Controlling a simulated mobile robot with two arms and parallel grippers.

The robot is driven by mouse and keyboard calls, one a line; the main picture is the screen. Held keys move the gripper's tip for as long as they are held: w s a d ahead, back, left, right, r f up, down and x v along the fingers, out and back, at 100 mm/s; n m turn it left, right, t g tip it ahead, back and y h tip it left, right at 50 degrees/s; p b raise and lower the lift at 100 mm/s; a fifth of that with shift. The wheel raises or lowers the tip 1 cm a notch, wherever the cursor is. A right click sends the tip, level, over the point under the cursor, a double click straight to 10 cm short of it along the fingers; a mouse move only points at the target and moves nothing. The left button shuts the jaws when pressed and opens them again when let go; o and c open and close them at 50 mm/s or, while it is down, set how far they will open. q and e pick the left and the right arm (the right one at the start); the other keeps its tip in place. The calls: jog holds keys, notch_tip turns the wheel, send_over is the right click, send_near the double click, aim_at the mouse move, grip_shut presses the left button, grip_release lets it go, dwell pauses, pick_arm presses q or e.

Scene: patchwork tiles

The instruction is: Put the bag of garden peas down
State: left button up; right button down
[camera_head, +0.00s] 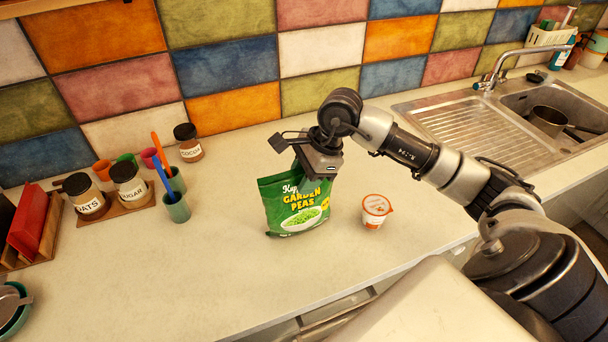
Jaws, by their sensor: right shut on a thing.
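The green bag of garden peas (292,207) is upright at the middle of the pale counter (250,280). Its lower edge appears at or very near the counter top; I cannot tell whether it touches. My right gripper (311,165) is above the bag and shut on its top edge, and it hides part of that edge. My left gripper is not in view.
A small white and orange tub (375,211) stands just right of the bag. Labelled jars (129,186) and a green cup with utensils (177,207) stand to the left. A sink (550,110) is at the right. The counter in front of the bag is clear.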

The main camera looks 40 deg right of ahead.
jog(key=shift+f, duration=0.1)
jog(key=c, duration=0.8)
grip_release()
jog(key=shift+o, duration=0.2)
jog(key=shift+r, duration=0.2)
jog(key=shift+d+r, duration=0.15)
jog(key=shift+r, duration=0.05)
jog(key=b+v, duration=0.2)
jog(key=v, duration=0.9)
jog(key=shift+s+r, duration=0.15)
jog(key=shift+r, duration=0.05)
